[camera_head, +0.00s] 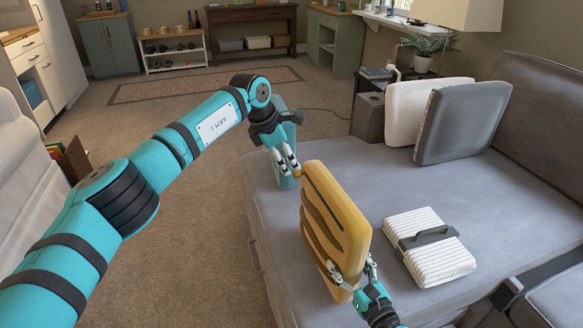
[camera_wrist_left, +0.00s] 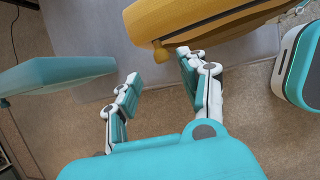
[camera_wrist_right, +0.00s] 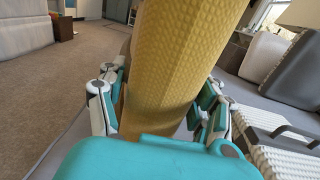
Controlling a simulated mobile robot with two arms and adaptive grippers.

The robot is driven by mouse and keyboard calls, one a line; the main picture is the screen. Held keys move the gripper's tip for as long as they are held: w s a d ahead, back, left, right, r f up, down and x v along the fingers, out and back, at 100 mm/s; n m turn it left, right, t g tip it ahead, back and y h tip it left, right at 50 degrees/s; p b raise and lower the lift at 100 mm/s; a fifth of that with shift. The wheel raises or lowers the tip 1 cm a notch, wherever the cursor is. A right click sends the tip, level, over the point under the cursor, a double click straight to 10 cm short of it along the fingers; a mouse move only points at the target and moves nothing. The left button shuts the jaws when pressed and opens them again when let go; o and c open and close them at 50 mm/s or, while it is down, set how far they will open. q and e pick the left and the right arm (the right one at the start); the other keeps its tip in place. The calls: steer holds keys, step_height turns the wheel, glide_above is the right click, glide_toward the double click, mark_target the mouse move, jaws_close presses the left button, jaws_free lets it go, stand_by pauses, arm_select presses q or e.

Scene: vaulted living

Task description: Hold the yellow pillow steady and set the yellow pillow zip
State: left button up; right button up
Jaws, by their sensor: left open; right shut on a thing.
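The yellow pillow (camera_head: 350,222) stands upright on edge above the grey sofa seat, with dark wavy stripes on its left face. It also shows in the left wrist view (camera_wrist_left: 215,20) and right wrist view (camera_wrist_right: 178,60). My right gripper (camera_head: 348,278) is shut on the pillow's lower end, one finger on each side. My left gripper (camera_head: 291,170) is open beside the pillow's upper left corner. In the left wrist view, a small yellow-brown tab (camera_wrist_left: 161,51), apparently the zip pull, sticks out from the pillow's edge just beyond the open fingertips.
A white ribbed folded blanket (camera_head: 430,246) with a grey band lies on the sofa seat (camera_head: 400,185), right of the pillow. A white cushion (camera_head: 410,112) and a grey cushion (camera_head: 463,122) lean at the back. Open carpet (camera_head: 200,225) lies to the left.

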arm_select(q)
steer(key=v, duration=0.7)
arm_select(e)
steer(key=o, duration=1.7)
